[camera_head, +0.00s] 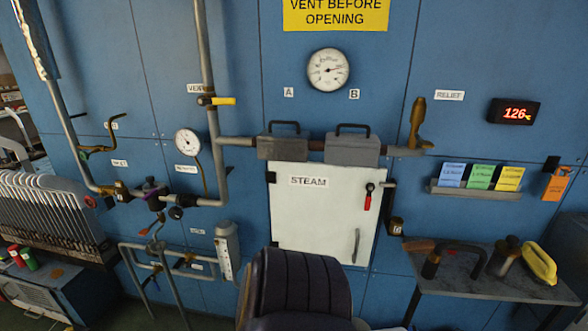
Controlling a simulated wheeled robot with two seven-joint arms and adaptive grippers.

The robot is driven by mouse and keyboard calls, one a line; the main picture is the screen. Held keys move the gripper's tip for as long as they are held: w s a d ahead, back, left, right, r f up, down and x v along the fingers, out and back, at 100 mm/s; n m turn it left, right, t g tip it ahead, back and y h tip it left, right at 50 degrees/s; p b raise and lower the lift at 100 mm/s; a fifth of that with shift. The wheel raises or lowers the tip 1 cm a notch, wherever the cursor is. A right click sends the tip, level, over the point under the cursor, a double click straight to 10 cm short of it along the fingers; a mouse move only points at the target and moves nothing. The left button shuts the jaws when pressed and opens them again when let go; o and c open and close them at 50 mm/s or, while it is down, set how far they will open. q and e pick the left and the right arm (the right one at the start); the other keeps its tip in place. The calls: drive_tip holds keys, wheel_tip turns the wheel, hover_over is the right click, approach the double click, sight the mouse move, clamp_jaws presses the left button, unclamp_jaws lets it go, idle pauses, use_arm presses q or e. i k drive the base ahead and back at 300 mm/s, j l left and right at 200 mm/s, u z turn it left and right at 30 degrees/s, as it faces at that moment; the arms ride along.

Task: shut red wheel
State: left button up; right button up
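A red-handled lever (367,201) hangs down on the white STEAM door (310,235), which looks shut. Neither of my grippers is in view.
A pressure gauge (187,142) stands by the left pipes; a yellow-handled valve (222,101) is above it. A dark ribbed, padded shape (293,285) stands before the door. A ribbed rack (50,215) is at left, a cluttered bench (470,280) at right.

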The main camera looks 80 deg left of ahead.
sight(88, 200)
drive_tip(key=u, duration=4.3)
